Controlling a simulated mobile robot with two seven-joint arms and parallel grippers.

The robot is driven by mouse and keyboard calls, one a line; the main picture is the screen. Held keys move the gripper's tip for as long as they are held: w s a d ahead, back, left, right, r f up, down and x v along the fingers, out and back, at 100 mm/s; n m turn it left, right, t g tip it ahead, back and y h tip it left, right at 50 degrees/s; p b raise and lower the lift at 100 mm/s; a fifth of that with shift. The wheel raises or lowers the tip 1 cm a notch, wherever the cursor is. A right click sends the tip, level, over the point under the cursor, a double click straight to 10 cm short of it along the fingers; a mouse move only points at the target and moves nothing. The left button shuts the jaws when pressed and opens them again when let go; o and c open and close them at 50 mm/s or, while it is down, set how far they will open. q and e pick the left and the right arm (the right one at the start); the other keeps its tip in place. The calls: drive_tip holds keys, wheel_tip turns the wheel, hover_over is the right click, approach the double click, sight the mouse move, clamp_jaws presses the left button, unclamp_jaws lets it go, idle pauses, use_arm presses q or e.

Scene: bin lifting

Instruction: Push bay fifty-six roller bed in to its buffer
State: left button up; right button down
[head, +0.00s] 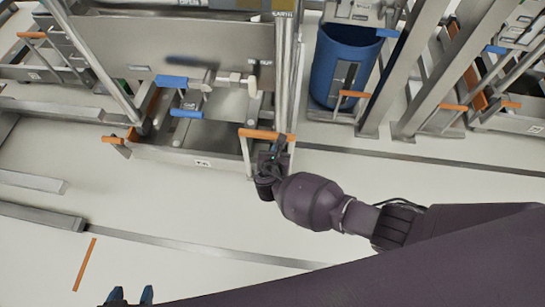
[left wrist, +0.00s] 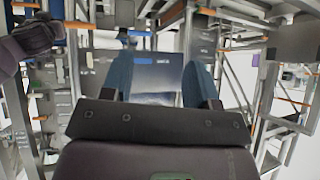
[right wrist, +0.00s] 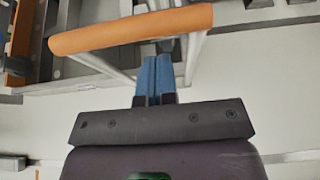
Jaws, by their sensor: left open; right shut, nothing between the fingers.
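A low grey bed (head: 175,154) with a small unreadable label sits in the left-hand bay; I cannot confirm that it is bay fifty-six. An orange bar handle (head: 265,134) stands on posts at its right front corner. My right gripper (head: 277,145) is at that handle, shut and empty. In the right wrist view its blue fingertips (right wrist: 155,72) point at the orange handle (right wrist: 130,30), just below it in the picture; contact is unclear. My left gripper (head: 131,296) is open and empty at the bottom left, far from the bed; its blue fingers (left wrist: 157,82) show apart in the left wrist view.
A blue-handled lever (head: 186,113) sits above the bed. A floor rail (head: 190,243) crosses the pale floor. The floor before the bed is clear.

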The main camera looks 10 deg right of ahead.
use_arm(q)
drive_tip(key=shift+w+d+r+b, duration=0.1)
drive_tip(key=shift+w+d+b, duration=0.05)
drive_tip(key=shift+w+b, duration=0.2)
use_arm(e)
drive_tip(key=w, duration=0.1)
drive_tip(key=w+d, duration=0.1)
drive_tip(key=shift+w+f, duration=0.15)
drive_tip(key=shift+w, duration=0.15)
use_arm(q)
drive_tip(key=shift+s, duration=0.15)
